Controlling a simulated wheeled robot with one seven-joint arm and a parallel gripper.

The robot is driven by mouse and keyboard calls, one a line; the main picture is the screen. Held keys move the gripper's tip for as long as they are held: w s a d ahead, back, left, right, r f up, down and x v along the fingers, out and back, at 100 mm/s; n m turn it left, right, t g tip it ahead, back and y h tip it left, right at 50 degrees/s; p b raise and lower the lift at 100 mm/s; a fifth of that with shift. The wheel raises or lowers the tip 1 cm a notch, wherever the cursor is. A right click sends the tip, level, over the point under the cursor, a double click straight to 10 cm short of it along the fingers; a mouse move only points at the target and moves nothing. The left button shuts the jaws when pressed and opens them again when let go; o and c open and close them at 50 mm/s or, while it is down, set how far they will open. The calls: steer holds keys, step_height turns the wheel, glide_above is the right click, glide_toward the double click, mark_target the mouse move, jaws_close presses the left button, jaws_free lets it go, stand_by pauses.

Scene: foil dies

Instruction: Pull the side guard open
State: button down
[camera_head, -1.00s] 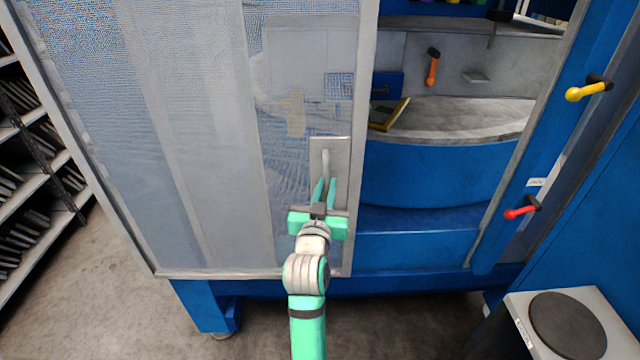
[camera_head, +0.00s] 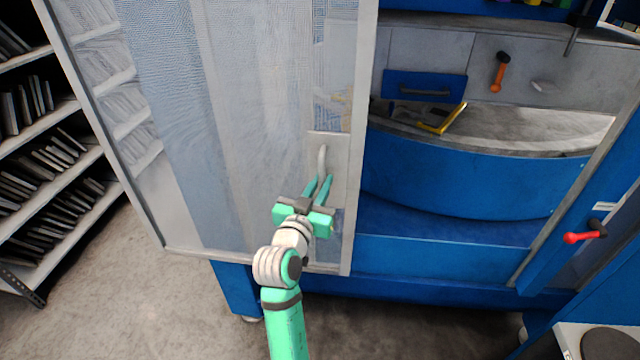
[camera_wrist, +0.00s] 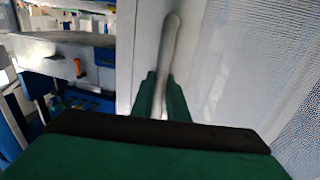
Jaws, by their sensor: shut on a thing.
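The side guard (camera_head: 240,120) is a grey-framed mesh panel on the left of the blue machine in the head view. Its light handle (camera_head: 322,160) is an upright bar on a plate near the guard's right edge. My green gripper (camera_head: 319,186) is shut on the lower part of that handle. In the wrist view the handle (camera_wrist: 170,50) runs up between the two green fingers (camera_wrist: 160,98), with the mesh to its right. The machine's interior shows to the right of the guard's edge.
The blue machine (camera_head: 450,185) has an open bay with a yellow-edged item (camera_head: 442,120) on its grey ledge. A red-knobbed lever (camera_head: 585,236) is on the right post. Shelves of plates (camera_head: 50,150) stand at the left. Bare floor (camera_head: 150,290) lies between shelves and machine.

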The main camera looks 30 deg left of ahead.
steer(key=c, duration=1.7)
jaws_free()
steer(key=v, duration=1)
steer(key=shift+s+d, duration=0.1)
steer(key=shift+s, duration=0.25)
